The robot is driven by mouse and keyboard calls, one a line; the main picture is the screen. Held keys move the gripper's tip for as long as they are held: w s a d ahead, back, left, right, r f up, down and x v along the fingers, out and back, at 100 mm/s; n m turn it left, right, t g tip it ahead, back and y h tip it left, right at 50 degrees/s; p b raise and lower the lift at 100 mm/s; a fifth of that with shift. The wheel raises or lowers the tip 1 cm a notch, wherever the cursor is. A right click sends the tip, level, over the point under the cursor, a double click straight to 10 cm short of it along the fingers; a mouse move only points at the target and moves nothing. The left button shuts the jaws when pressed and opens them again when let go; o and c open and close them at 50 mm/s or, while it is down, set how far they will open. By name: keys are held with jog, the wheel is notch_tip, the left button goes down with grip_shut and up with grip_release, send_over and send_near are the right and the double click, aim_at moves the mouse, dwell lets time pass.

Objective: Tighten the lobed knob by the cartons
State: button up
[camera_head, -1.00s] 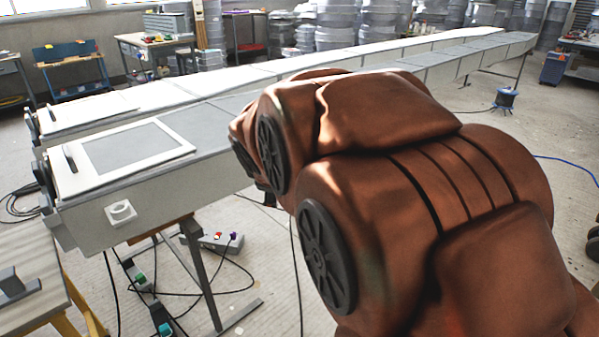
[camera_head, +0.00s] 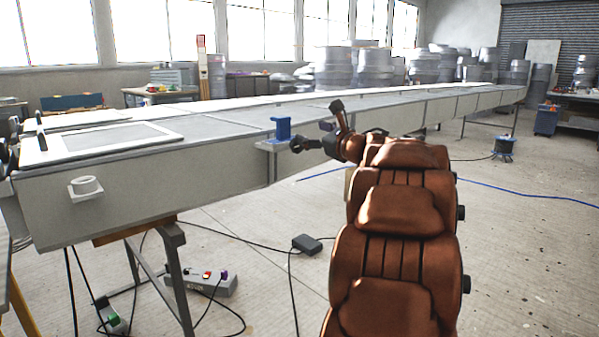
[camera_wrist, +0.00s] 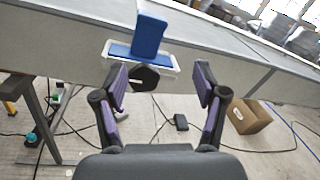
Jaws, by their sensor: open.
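A dark lobed knob (camera_wrist: 145,77) shows in the wrist view, below a blue block (camera_wrist: 150,34) on a small pale-edged ledge (camera_wrist: 170,68) at the mould's side. My gripper (camera_wrist: 158,80) is open, with its purple-padded fingers spread either side of the knob. The knob lies nearer the left finger; I cannot tell whether they touch. In the head view, my gripper is beside the blue block (camera_head: 282,128). A brown carton (camera_wrist: 248,117) stands on the floor to the right in the wrist view.
The long pale mould (camera_head: 130,185) runs across the head view. Cables and a grey switch box (camera_head: 208,281) lie on the floor below. A small dark box (camera_head: 307,244) lies nearby. The floor on the right is mostly clear, with a blue hose (camera_head: 525,193).

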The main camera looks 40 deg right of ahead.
aim_at(301, 148)
notch_tip(301, 148, down, 5)
jog(key=s+n+y+b, duration=0.2)
jog(key=n, duration=0.3)
jog(key=w, duration=0.6)
jog(key=shift+w+d+b, duration=0.15)
jog(key=shift+w+b, duration=0.05)
jog(key=shift+b, duration=0.1)
jog(key=shift+w+r, duration=0.15)
jog(key=shift+w, duration=0.45)
jog(key=shift+c, duration=0.3)
jog(key=c, duration=1.1)
jog(key=shift+m, duration=0.3)
